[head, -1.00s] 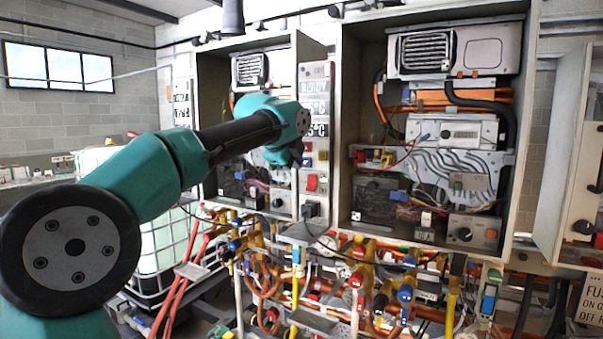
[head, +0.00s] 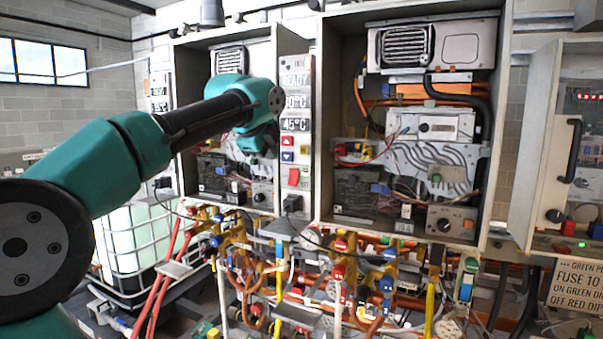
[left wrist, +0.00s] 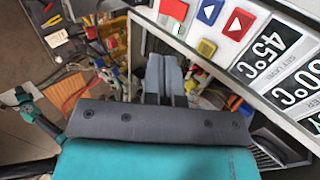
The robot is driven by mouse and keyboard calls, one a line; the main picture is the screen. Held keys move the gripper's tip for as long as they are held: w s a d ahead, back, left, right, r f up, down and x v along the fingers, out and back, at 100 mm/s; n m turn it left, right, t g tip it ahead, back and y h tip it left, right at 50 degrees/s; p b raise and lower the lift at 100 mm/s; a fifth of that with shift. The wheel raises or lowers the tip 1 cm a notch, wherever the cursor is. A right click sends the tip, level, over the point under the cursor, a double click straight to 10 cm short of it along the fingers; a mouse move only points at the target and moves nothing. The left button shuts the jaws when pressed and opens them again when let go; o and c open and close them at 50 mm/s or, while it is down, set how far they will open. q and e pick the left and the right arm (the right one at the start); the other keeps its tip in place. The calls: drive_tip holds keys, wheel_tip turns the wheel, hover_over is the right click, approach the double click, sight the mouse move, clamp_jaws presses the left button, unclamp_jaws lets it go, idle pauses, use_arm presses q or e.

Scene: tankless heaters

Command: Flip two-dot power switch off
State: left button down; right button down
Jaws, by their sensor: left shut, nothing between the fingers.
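Red rocker switch (head: 294,177) sits low on the middle heater's control panel (head: 305,190), below the arrow buttons. It also shows at the top edge of the left wrist view (left wrist: 173,10). I cannot make out any dot marks, so I cannot tell whether it is the two-dot one. My left gripper (left wrist: 165,75) is shut and empty, beside the panel's edge and apart from the switch. In the head view the left arm's wrist (head: 258,105) is in front of the middle heater cabinet; its fingertips are hard to make out. My right gripper is not in view.
Blue (left wrist: 210,11), red (left wrist: 237,24) and yellow (left wrist: 206,48) buttons lie close to the switch. Pipes and valves (head: 340,270) crowd below the cabinets. The large open cabinet (head: 322,120) stands right of the panel.

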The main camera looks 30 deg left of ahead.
sight(294, 183)
use_arm(q)
drive_tip(key=shift+f, duration=0.15)
drive_tip(key=x, duration=1.2)
drive_tip(key=shift+w, duration=0.15)
drive_tip(key=shift+w+f, duration=0.25)
drive_tip(key=shift+w, duration=0.5)
drive_tip(key=shift+w, duration=0.1)
